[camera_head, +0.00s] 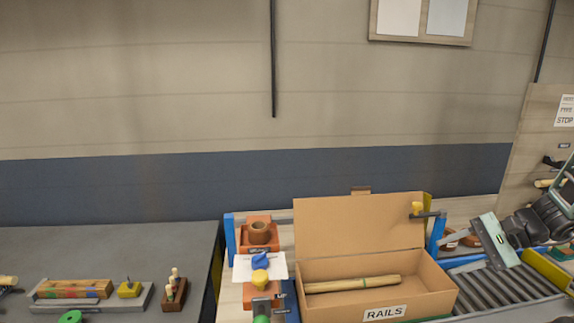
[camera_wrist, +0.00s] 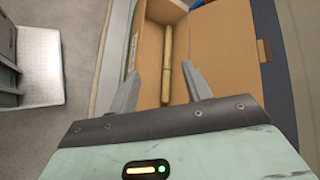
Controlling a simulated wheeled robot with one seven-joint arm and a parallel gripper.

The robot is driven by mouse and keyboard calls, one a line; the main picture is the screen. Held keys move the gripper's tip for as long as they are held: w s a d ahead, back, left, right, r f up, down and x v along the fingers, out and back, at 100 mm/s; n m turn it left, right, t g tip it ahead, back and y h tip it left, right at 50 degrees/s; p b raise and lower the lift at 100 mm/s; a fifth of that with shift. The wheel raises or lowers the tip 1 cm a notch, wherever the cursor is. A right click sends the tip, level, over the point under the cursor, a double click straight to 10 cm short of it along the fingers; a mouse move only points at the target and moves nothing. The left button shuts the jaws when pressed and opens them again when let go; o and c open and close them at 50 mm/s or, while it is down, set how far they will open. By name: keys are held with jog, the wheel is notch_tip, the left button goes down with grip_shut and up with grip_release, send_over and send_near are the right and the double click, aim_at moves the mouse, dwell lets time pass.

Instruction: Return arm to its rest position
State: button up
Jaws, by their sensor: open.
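My gripper (camera_wrist: 162,92) shows in the wrist view with its two grey fingers apart and nothing between them. It is above the open cardboard box and apart from it. In the head view my arm comes in from the right edge, to the right of the box; the fingertips are hard to make out there. The cardboard box (camera_head: 432,283) bears a "RAILS" label, and its lid stands up at the back. A pale wooden rod (camera_head: 352,284) lies inside the box; it also shows in the wrist view (camera_wrist: 166,65).
A roller conveyor (camera_head: 497,292) runs to the right of the box, below my arm. An orange fixture with a wooden cup (camera_head: 259,232) stands left of the box. A dark table (camera_head: 120,255) at the left carries wooden blocks (camera_head: 75,289).

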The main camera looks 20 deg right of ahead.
jog(key=a+f+n+g+h+b, duration=0.3)
jog(key=a+n+g, duration=0.55)
jog(key=a, duration=1.25)
jog(key=s+a+n+t+h+b, duration=0.1)
jog(key=s+a+n+h+b, duration=0.1)
jog(key=s+a+n, duration=0.4)
jog(key=s+a+n+t+h+b, duration=0.1)
jog(key=s+a+n+h+b, duration=0.2)
jog(key=s+a+n, duration=0.3)
jog(key=a+n, duration=0.1)
jog(key=a, duration=0.4)
jog(key=shift+s+a+f+n+b, duration=0.35)
jog(key=shift+b, duration=0.05)
